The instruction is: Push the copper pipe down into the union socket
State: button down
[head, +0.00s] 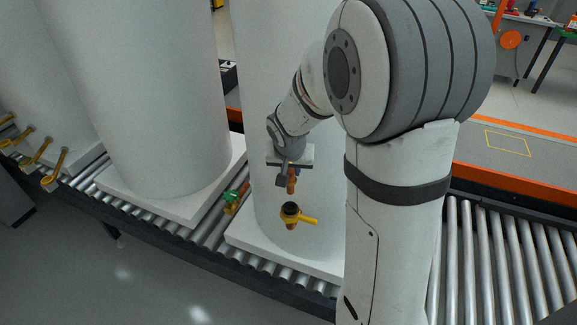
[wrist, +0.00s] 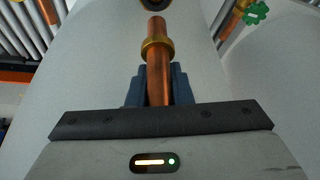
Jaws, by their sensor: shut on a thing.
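The copper pipe (wrist: 158,62) with a brass collar stands between the blue-grey jaws of my gripper (wrist: 158,88) in the wrist view. In the head view my gripper (head: 286,178) is shut on the pipe (head: 291,182), which hangs roughly upright in front of the white tank. The union socket (head: 290,209) is a dark ring on a fitting with a yellow handle, just below the pipe. A small gap shows between the pipe's lower end and the socket. In the wrist view the socket (wrist: 157,4) is cut off at the top edge, beyond the pipe's tip.
White tanks (head: 140,90) on pale bases stand on the roller conveyor (head: 500,250). A green-handled valve (head: 231,197) sits left of the socket; yellow-handled fittings (head: 40,150) are at far left. My arm hides part of the right tank.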

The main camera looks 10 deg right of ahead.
jog(key=shift+a+f+b, duration=0.1)
jog(key=shift+f+b, duration=0.05)
jog(key=shift+b, duration=0.7)
jog(key=shift+f+b, duration=0.2)
jog(key=shift+b, duration=0.2)
notch_tip(320, 180, down, 5)
jog(key=b, duration=0.4)
jog(key=shift+r+b, duration=0.2)
jog(key=shift+b, duration=0.2)
jog(key=shift+b, duration=0.6)
jog(key=shift+f, duration=0.2)
jog(key=shift+f+b, duration=0.3)
jog(key=shift+b, duration=0.2)
jog(key=shift+f+b, duration=2.05)
jog(key=shift+f, duration=0.05)
jog(key=c, duration=1.2)
grip_release()
jog(key=shift+c, duration=0.2)
